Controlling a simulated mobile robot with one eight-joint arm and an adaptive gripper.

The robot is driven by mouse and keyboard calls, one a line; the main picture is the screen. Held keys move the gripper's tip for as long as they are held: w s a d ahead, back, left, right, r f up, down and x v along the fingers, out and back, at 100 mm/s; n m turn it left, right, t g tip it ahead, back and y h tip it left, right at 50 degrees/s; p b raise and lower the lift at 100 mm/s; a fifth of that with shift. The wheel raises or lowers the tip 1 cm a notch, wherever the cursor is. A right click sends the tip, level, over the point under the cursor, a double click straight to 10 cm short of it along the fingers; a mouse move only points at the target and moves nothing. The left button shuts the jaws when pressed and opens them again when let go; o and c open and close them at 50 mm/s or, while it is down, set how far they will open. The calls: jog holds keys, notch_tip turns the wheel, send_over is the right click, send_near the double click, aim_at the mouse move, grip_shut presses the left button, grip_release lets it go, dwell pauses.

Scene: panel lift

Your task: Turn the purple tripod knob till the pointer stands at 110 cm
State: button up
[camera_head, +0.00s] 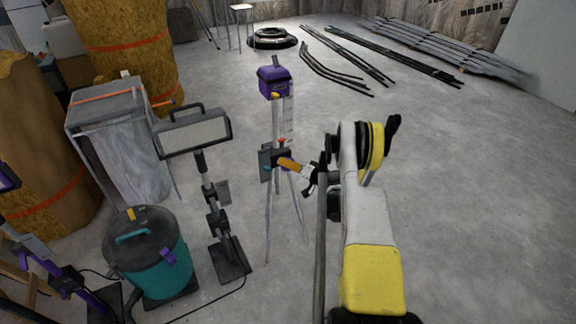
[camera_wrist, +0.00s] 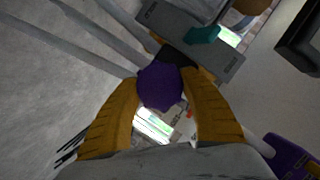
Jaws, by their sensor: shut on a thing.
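The tripod (camera_head: 299,208) stands upright in the middle of the head view, with a purple device (camera_head: 272,82) on top. A pale upright scale (camera_head: 289,118) runs below the device, with a small red pointer (camera_head: 282,140) near its lower end. The scale's numbers are too small to read. In the wrist view the round purple knob (camera_wrist: 160,86) sits between the orange fingers of my gripper (camera_wrist: 163,80), which is shut on it. A red spot, likely the pointer, also shows there (camera_wrist: 189,114). In the head view my gripper (camera_head: 283,161) hides the knob.
A work lamp (camera_head: 194,136) on a stand and a teal vacuum (camera_head: 148,250) stand left of the tripod. A cable lies on the floor. Long dark bars (camera_head: 345,55) and a coil (camera_head: 272,38) lie behind. The floor at the right is clear.

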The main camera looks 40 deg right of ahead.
jog(key=shift+m+t+y, duration=0.3)
jog(key=shift+m, duration=0.4)
jog(key=o, duration=1.2)
jog(key=shift+r, duration=0.1)
notch_tip(320, 180, up, 10)
jog(key=shift+f, duration=0.1)
